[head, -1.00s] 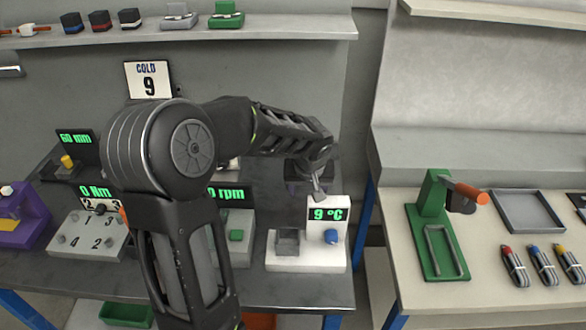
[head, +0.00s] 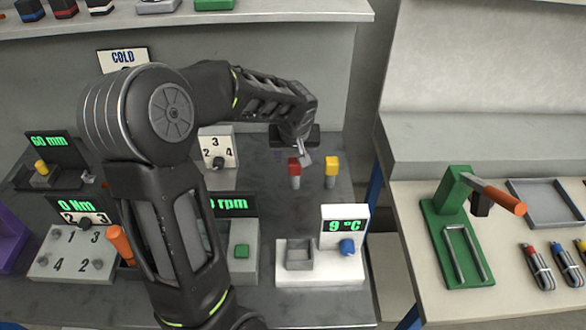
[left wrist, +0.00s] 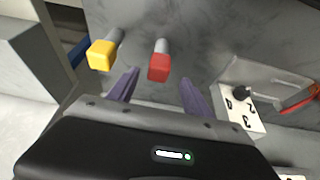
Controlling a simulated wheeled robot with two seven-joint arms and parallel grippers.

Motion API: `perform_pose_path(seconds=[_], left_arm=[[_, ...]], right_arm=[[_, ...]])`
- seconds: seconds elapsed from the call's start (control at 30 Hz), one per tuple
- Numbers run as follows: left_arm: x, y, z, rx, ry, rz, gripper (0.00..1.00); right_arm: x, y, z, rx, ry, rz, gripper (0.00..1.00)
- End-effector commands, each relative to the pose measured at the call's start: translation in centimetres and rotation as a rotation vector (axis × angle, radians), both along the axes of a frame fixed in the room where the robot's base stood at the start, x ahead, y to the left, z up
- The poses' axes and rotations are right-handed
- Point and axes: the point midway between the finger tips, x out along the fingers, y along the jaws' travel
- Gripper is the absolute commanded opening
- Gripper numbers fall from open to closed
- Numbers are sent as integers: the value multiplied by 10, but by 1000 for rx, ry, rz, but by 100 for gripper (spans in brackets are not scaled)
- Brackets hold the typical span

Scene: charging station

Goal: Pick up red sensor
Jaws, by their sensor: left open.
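The red sensor (head: 295,167), a red cap on a pale metal stem, stands on the grey workbench in the head view. It also shows in the left wrist view (left wrist: 159,67), between and a little beyond the two purple fingers. My left gripper (head: 303,154) is open and empty, just above and behind the red sensor in the picture; I see no contact. The fingers also show in the left wrist view (left wrist: 160,92). A yellow sensor (head: 332,166) stands to the right of the red one; in the left wrist view it (left wrist: 102,55) is outside the fingers. My right gripper is not seen.
A white station (head: 320,272) reading 9 °C, with a blue knob, stands in front of the sensors. A numbered dial box (head: 218,147) stands to their left. A second table with a green stand (head: 452,210) is at right. Bare bench surrounds the sensors.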

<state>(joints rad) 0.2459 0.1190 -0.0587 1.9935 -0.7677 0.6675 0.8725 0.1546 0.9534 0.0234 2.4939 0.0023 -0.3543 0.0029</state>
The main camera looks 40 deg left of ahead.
Motion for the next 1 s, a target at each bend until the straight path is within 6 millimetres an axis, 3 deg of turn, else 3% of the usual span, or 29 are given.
perform_pose_path(seconds=[0.37,0.73,1.0], left_arm=[[7,6,-23,0,2,-1,58],[9,7,-27,0,1,0,58],[21,15,-61,0,5,0,58]], right_arm=[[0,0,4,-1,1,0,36],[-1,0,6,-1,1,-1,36],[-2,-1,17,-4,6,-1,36]])
